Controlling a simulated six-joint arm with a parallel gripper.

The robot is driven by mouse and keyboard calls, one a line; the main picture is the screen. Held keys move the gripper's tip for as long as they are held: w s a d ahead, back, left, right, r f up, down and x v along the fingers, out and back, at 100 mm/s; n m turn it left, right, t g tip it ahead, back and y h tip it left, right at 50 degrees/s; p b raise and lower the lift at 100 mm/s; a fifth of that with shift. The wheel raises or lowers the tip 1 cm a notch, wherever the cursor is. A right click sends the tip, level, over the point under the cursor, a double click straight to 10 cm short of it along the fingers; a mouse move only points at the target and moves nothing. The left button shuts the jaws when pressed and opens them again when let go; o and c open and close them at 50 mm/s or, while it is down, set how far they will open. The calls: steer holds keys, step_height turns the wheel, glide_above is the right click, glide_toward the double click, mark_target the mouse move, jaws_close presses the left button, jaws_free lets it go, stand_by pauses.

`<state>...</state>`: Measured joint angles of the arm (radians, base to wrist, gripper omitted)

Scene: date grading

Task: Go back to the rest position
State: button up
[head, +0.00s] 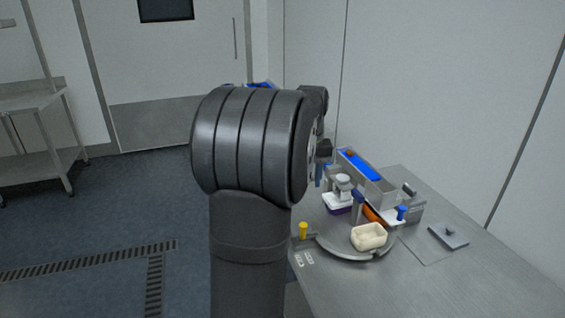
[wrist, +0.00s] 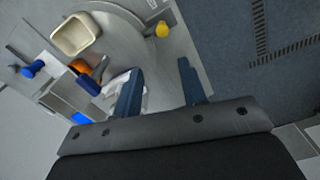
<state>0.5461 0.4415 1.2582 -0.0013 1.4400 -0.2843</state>
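My gripper (wrist: 160,88) shows in the wrist view with its two blue fingers spread apart. Nothing is between them. It hangs above the work table (head: 450,281), over the edge side near the floor. In the head view my own arm fills the middle and hides most of the gripper and part of the table.
A cream tray (head: 369,237) sits on a round grey plate, with a yellow knob (head: 303,230) at its left. Behind stand a white device (head: 341,192), an orange item (head: 373,214), blue-handled parts and a metal bin (head: 372,180). A grey lidded plate (head: 448,236) lies at right.

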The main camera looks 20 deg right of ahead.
steer(key=shift+f, duration=0.1)
step_height(320, 180, down, 17)
steer(key=shift+a+f, duration=0.1)
steer(key=shift+f, duration=0.1)
steer(key=shift+a, duration=0.25)
steer(key=shift+r, duration=0.1)
steer(key=o, duration=1.4)
steer(key=shift+n, duration=0.4)
steer(key=r, duration=0.3)
steer(key=d+r, duration=0.1)
steer(key=r, duration=0.1)
steer(key=shift+w+r, duration=0.1)
steer(key=shift+w, duration=0.3)
steer(key=shift+c, duration=0.2)
step_height(320, 180, up, 12)
steer(key=n, duration=0.2)
step_height(320, 180, down, 9)
steer(key=shift+s+d, duration=0.35)
